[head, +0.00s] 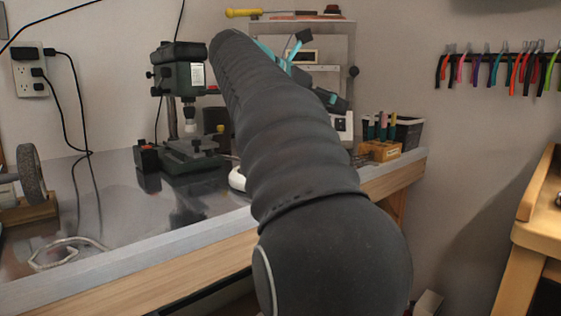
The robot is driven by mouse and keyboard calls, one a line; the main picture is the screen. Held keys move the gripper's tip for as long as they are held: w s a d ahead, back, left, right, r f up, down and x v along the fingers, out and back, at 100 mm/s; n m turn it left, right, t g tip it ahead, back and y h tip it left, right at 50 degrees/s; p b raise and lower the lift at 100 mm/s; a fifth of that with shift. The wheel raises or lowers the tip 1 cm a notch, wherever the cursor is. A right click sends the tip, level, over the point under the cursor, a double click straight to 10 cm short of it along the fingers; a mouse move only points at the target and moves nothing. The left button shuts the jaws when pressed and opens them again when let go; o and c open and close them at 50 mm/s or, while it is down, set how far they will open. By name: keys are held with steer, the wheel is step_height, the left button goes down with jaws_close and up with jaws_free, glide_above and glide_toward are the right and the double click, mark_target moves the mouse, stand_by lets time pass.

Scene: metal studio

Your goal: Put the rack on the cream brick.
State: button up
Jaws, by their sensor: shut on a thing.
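My gripper (316,70), with teal and dark parts, shows past the far end of my dark arm, in front of a grey shelf stand. My arm covers much of it. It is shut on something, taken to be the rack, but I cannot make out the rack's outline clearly. I cannot pick out the cream brick; it may be hidden behind my arm.
A green drill press (185,110) stands on the workbench (115,262) left of my arm. The grey shelf stand (346,42) and a wooden tool block (381,151) are at the back right. A coiled cable (65,245) lies front left. Another wooden bench (537,208) is far right.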

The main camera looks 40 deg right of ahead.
steer(key=w+d+f+t+b, duration=0.1)
steer(key=w+f, duration=0.1)
steer(key=w, duration=0.3)
steer(key=w+d+f+n+t+b, duration=0.1)
steer(key=w+d+f, duration=0.1)
steer(key=w, duration=0.4)
steer(key=w+d+f+n+t+b, duration=0.1)
steer(key=w+d+f, duration=0.1)
steer(key=w+f, duration=0.2)
steer(key=shift+w+d+f+h+b, duration=0.1)
steer(key=shift+w+f+h+b, duration=0.1)
steer(key=shift+w, duration=0.15)
steer(key=shift+w+d+f+h+b, duration=0.1)
steer(key=shift+w+b, duration=0.1)
steer(key=shift+w, duration=0.15)
steer(key=shift+f+b, duration=0.95)
steer(key=shift+f, duration=1)
steer(key=shift+f, duration=0.15)
steer(key=o, duration=1.1)
steer(key=shift+o, duration=0.2)
